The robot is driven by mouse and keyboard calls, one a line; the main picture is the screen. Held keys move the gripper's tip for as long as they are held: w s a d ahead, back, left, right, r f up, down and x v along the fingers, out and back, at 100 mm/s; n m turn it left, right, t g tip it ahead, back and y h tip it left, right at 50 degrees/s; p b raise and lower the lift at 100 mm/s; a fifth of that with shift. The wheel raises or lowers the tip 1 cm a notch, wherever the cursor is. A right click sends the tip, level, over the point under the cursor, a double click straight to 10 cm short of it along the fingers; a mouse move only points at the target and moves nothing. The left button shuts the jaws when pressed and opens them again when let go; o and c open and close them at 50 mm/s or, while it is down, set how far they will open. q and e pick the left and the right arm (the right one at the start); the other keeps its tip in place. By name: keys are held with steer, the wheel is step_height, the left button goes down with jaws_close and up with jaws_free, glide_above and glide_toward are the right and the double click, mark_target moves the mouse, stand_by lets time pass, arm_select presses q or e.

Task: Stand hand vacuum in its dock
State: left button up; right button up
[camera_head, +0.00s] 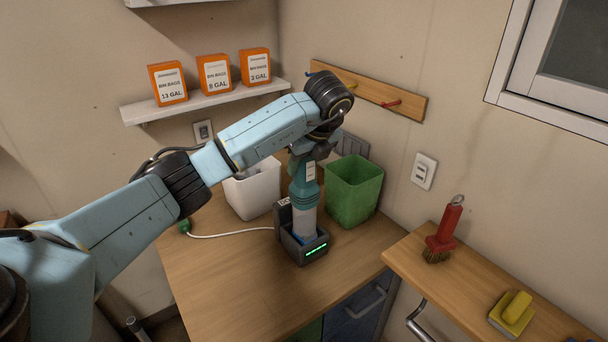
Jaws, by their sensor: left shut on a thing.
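The hand vacuum (304,212), teal above and pale grey below, stands upright with its lower end inside the dark grey dock (316,253). The dock sits on the wooden counter and shows a lit green strip on its front. My left gripper (308,162) points down from above and is shut on the top of the vacuum. The vacuum's upper end is partly hidden by my gripper and wrist. Whether the vacuum rests fully on the dock's floor cannot be told. My right gripper is not in view.
A green bin (354,196) stands close right of the vacuum, and a white bin (252,192) stands behind left. A white cable (235,235) runs left from the dock. The front counter (225,295) is clear.

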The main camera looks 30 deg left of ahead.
arm_select(q)
step_height(320, 180, down, 3)
steer(key=shift+f, duration=0.15)
steer(key=o, duration=1)
steer(key=v, duration=0.6)
steer(key=p+v, duration=0.2)
steer(key=v, duration=0.4)
